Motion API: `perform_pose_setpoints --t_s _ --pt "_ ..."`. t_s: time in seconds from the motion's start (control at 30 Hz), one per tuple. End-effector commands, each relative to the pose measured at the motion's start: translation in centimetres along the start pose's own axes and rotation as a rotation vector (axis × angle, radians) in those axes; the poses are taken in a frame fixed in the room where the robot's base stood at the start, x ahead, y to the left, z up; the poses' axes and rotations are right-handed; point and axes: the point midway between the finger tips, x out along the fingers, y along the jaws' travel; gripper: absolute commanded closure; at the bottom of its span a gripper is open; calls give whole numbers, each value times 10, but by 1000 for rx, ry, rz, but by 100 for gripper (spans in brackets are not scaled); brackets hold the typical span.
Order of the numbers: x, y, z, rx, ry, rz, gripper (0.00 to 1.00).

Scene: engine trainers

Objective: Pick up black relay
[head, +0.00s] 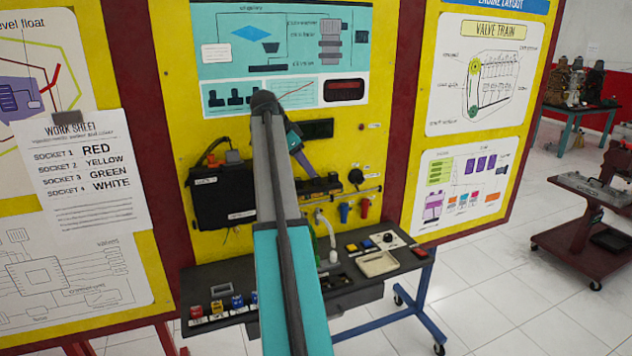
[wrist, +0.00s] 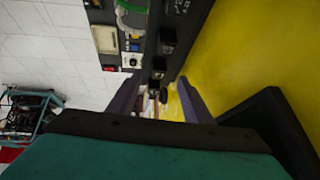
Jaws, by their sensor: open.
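My gripper (wrist: 158,92) is open in the wrist view, with one purple finger on each side and nothing visibly held between them. Small black blocks (wrist: 168,46) line the dark surface beyond the fingers, close to the yellow board. I cannot tell which of them, if any, is the black relay. In the head view my gripper (head: 301,158) is in front of the yellow board, above the dark bench, partly hidden by my arm. No black relay can be clearly picked out in the head view.
The dark bench (head: 215,279) carries coloured blocks at left and a beige tray (head: 378,264) at right. A black box (head: 222,196) and small valves (head: 343,211) are mounted on the yellow board. A wheeled cart (head: 575,245) stands at right on open tiled floor.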

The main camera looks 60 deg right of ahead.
Motion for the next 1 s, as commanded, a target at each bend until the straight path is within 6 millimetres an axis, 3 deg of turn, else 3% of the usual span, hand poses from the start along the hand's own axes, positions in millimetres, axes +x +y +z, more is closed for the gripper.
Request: perform_pose_setpoints --t_s 0.37,0.8,1.0 --pt "4 1 -2 1 0 2 54" --pt "43 3 -7 1 -1 3 54" --pt "53 3 -7 1 0 1 54"
